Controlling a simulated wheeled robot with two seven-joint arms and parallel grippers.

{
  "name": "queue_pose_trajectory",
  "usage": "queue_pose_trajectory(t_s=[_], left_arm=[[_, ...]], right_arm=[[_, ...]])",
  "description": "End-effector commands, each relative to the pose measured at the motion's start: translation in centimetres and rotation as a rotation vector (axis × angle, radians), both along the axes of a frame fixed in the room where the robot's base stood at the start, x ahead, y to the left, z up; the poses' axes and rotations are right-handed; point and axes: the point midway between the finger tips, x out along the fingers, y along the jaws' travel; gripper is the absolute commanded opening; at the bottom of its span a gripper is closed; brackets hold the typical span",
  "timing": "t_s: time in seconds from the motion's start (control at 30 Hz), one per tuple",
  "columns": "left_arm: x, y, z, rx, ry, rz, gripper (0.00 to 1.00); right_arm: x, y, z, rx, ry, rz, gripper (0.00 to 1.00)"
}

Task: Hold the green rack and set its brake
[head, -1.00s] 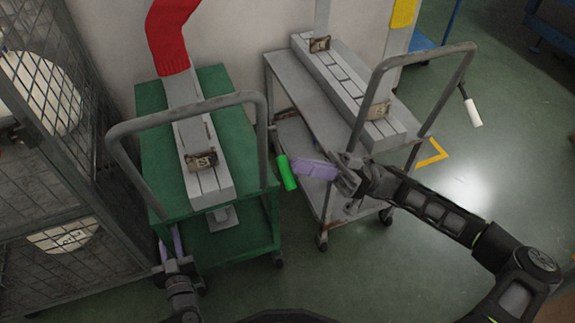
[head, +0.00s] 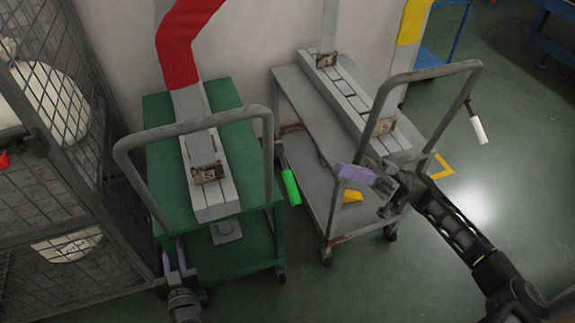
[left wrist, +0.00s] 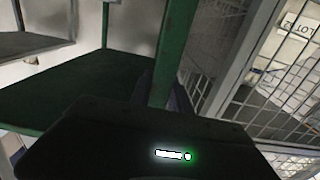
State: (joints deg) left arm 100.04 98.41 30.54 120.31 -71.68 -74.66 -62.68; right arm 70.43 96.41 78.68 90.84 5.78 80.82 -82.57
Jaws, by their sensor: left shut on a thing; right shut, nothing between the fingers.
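The green rack (head: 228,100) stands left of centre in the head view, with a grey push handle and a grey slotted beam (head: 218,195) on top. Its brake lever with a bright green grip (head: 290,187) hangs down at its right side. My left gripper (head: 174,260) is shut on the rack's near left post; in the left wrist view the green post (left wrist: 174,45) runs up from behind the dark gripper body.
A grey cart (head: 295,92) stands on the right, behind my right gripper, with a white-gripped lever (head: 478,130). A yellow piece (head: 352,196) shows low by it. A red sock (head: 178,60) is on a board above the green rack. A mesh cage (head: 62,190) stands left.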

Motion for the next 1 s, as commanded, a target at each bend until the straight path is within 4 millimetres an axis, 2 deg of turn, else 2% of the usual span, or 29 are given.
queue_pose_trajectory(t_s=[0.2, 0.23, 0.53, 0.83, 1.0], left_arm=[[0.0, 0.0, 0.0, 0.0, 0.002, 0.001, 0.0], [0.0, 0.0, 0.0, 0.0, 0.002, 0.001, 0.24], [0.0, 0.0, 0.0, 0.0, 0.001, 0.0, 0.48], [-0.1, -0.1, 0.0, 0.0, 0.001, 0.0, 0.48], [-1.4, -0.5, -0.1, 0.0, 0.002, -0.001, 0.48]], right_arm=[[0.0, 0.0, 0.0, 0.0, 0.0, 0.001, 0.0], [0.0, 0.0, 0.0, 0.0, 0.0, 0.001, 0.0], [0.0, 0.0, 0.0, 0.0, 0.0, 0.001, 0.0], [0.0, 0.0, 0.0, 0.0, 0.0, 0.001, 0.0], [0.0, 0.0, 0.0, 0.001, -0.001, 0.0, 0.0]])
